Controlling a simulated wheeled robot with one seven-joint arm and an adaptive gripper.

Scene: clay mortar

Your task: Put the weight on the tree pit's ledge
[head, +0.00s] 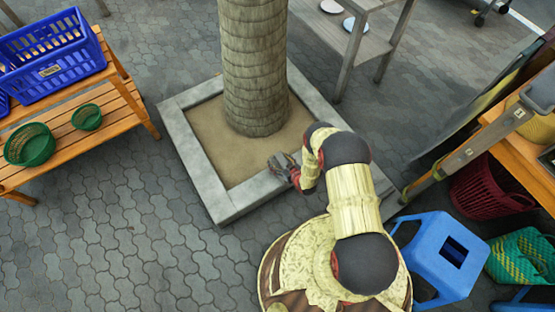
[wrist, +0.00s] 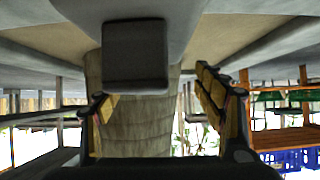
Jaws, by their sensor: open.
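The weight, a dark grey block (wrist: 135,55), shows large in the wrist view, where the picture is upside down. It appears to stand on the pale grey ledge (head: 205,183) of the tree pit, with the sand and trunk beyond it. My gripper (head: 281,163) is at the near side of the pit, over or beside the ledge. In the wrist view its two fingers (wrist: 155,100) are spread wide, with the weight showing between them and no finger visibly touching it. In the head view the weight is too small to tell apart from my gripper.
The thick trunk (head: 254,70) rises from the sand (head: 205,125) just beyond my gripper. A wooden bench (head: 110,115) with baskets stands left. A blue stool (head: 440,262) and a dark red basket (head: 490,185) are at right. Paving left of the pit is clear.

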